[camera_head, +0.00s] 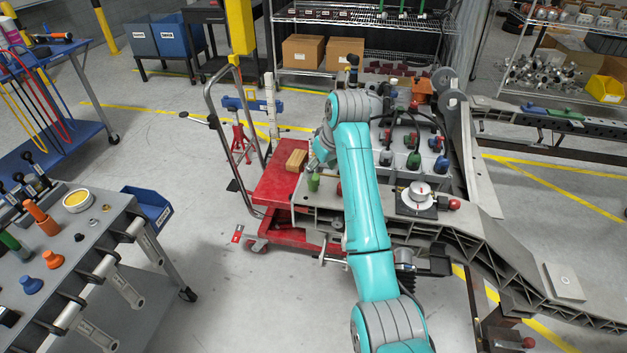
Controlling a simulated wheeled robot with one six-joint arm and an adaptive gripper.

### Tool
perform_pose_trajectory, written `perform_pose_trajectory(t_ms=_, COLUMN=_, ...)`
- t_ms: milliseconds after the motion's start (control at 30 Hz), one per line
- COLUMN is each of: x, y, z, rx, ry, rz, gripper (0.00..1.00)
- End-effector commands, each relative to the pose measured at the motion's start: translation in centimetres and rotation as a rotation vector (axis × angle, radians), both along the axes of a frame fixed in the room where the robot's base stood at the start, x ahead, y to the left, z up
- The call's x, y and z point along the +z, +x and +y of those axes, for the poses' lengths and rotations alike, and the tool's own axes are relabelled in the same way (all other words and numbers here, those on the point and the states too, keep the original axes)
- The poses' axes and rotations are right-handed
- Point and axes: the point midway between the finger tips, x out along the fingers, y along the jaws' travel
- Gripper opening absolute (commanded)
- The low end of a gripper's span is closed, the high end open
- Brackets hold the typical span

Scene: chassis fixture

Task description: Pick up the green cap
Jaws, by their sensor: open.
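A small green cap-like piece (313,183) stands at the left end of the grey chassis fixture (325,217), beside the red cart. My teal arm reaches out from the bottom of the view and bends down at its far end. My gripper (317,163) is open, just above the green piece. Its fingers are small and partly hidden by the arm, and I cannot tell whether they touch the piece. Other green pieces, including one (413,160), stand in a grey rack to the right of the arm.
A red cart (275,190) carrying a tan block (297,159) stands left of the gripper. A round gauge-like part (419,192) with a red knob sits right of my arm. A grey tool cart (110,225) fills the lower left. Open floor lies between the carts.

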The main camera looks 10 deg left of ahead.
Motion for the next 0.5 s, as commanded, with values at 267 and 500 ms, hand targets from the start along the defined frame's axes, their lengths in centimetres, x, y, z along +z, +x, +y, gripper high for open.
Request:
perform_pose_trajectory(t_ms=267, x=-1.9, y=0.4, z=1.0, rx=0.001, ry=0.0, rz=0.001, gripper=0.65)
perform_pose_trajectory(t_ms=500, x=-4.7, y=1.2, z=2.1, rx=0.0, ry=-0.001, rz=0.001, gripper=0.65)
